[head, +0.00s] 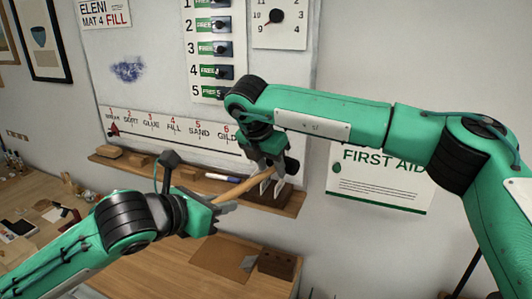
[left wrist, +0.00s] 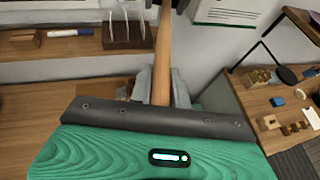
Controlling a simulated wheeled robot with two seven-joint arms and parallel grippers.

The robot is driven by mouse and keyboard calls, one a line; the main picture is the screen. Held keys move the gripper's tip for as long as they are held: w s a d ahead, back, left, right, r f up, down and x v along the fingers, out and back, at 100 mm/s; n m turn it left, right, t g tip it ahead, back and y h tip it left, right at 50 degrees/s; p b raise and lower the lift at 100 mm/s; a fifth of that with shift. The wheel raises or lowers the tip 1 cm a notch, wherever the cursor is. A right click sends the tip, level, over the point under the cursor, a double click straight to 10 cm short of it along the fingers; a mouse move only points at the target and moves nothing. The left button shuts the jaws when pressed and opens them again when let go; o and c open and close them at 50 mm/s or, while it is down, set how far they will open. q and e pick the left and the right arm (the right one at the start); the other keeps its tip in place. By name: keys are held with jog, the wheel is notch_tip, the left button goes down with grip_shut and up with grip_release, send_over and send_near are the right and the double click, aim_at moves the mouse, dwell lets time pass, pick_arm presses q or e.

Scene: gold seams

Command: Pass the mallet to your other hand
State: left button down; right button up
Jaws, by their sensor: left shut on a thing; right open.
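The mallet has a pale wooden handle (head: 243,187) that slants up to the right in the head view. A dark block at its far end (head: 291,166) looks like its head, partly covered by my right gripper. My left gripper (head: 222,204) is shut on the lower part of the handle. In the left wrist view the handle (left wrist: 163,58) runs up from between my left fingers (left wrist: 160,88) and out of the top. My right gripper (head: 270,163) is open, pointing down at the handle's far end; whether it touches is unclear.
A wooden wall shelf (head: 224,191) behind the grippers holds blocks, a blue marker and a slotted brown block (head: 282,199). A whiteboard (head: 150,60) hangs above. The workbench (head: 155,268) below carries a brown board (head: 224,257) and a dark block (head: 277,264).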

jog(key=shift+w+d+f, duration=0.1)
jog(key=shift+f, duration=0.35)
grip_shut()
pick_arm(q)
jog(key=c, duration=1.2)
grip_release()
jog(key=shift+c, duration=0.2)
pick_arm(e)
jog(key=shift+r, duration=0.1)
pick_arm(q)
jog(key=shift+s+r, duration=0.1)
